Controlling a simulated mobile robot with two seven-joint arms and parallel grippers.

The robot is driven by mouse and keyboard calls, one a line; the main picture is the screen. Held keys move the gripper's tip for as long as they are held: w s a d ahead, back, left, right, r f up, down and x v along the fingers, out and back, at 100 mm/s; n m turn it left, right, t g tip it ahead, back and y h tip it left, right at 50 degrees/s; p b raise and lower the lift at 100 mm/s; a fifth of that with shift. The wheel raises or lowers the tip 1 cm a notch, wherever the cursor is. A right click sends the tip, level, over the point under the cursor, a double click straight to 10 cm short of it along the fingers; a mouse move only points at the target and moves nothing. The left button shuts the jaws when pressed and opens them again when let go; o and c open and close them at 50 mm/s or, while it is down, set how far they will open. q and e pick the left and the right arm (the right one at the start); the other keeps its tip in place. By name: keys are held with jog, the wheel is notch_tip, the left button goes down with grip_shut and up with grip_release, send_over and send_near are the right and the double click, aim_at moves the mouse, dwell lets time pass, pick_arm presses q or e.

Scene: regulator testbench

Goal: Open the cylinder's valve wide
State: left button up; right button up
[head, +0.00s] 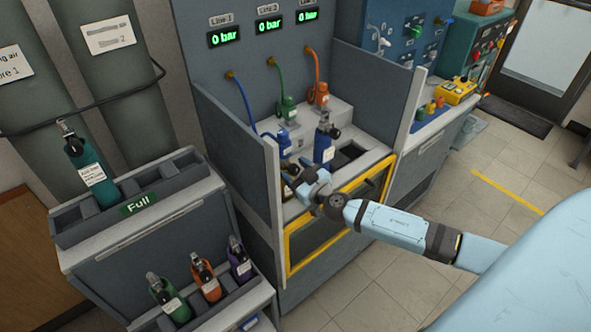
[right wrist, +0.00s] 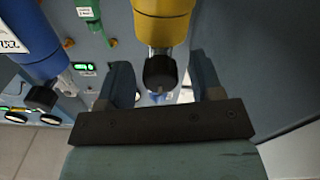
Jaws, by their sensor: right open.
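In the right wrist view a yellow cylinder (right wrist: 163,22) hangs in from the top edge, with a black valve knob (right wrist: 160,72) at its end. My right gripper (right wrist: 160,68) is open, one finger on each side of the knob, with gaps visible. In the head view my right gripper (head: 296,176) reaches into the test bench's left part and hides most of that cylinder. A blue cylinder (head: 323,147) with a black knob stands upright to its right; it also shows in the right wrist view (right wrist: 35,40). My left gripper is not in view.
The bench's side walls (head: 238,155) flank the work area. Three displays (head: 268,26) read 0 bar, with blue, green and orange hoses below. The Full rack (head: 178,205) holds a teal cylinder (head: 88,165). A lower rack holds green, orange and purple cylinders (head: 206,278).

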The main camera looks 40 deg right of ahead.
jog(key=c, duration=0.9)
jog(key=shift+c, duration=0.2)
